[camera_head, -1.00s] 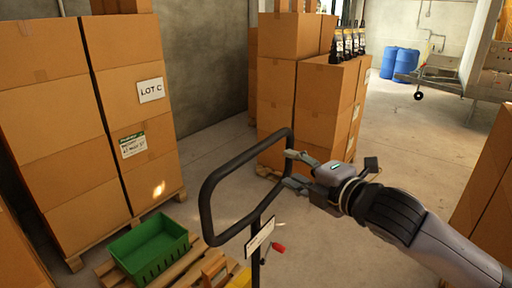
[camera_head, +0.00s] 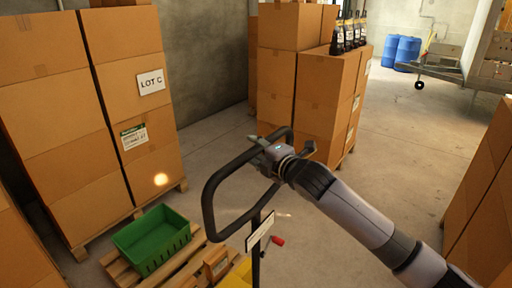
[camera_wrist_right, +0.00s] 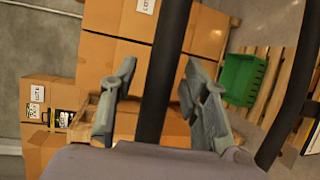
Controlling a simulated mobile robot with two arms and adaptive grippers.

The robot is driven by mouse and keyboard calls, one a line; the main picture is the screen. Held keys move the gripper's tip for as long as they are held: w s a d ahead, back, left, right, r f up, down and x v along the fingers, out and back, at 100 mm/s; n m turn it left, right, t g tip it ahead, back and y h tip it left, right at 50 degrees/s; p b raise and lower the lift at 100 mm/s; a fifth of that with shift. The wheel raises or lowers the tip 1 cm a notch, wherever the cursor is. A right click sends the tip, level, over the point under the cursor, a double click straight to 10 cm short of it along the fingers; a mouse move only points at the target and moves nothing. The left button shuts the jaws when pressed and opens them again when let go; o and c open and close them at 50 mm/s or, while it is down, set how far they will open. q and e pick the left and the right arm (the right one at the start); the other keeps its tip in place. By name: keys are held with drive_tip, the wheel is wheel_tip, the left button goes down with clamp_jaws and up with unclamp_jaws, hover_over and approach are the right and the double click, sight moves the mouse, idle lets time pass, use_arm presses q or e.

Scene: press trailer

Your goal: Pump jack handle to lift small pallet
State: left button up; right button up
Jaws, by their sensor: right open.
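The black looped jack handle (camera_head: 208,207) stands at the lower middle of the head view, with a stem and a white label plate (camera_head: 260,230) below the loop. My right gripper (camera_head: 262,157) is at the upper right part of the loop. In the right wrist view the open fingers (camera_wrist_right: 160,103) stand either side of a black handle bar (camera_wrist_right: 165,65), with gaps visible on both sides. The small wooden pallet (camera_head: 122,272) lies at the lower left of the head view, bearing a green crate (camera_head: 150,243). My left gripper is not in view.
Stacked cartons (camera_head: 60,120) marked LOT C stand on a pallet at left. More cartons (camera_head: 320,95) with dark bottles stand behind the handle, and others (camera_head: 485,195) at right. A red-tipped object (camera_head: 278,240) is beside the stem. The floor behind my arm is clear.

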drive_tip(key=shift+w+a, duration=0.1)
drive_tip(key=shift+c, duration=0.4)
clamp_jaws()
drive_tip(key=shift+f, duration=0.1)
idle(0.5)
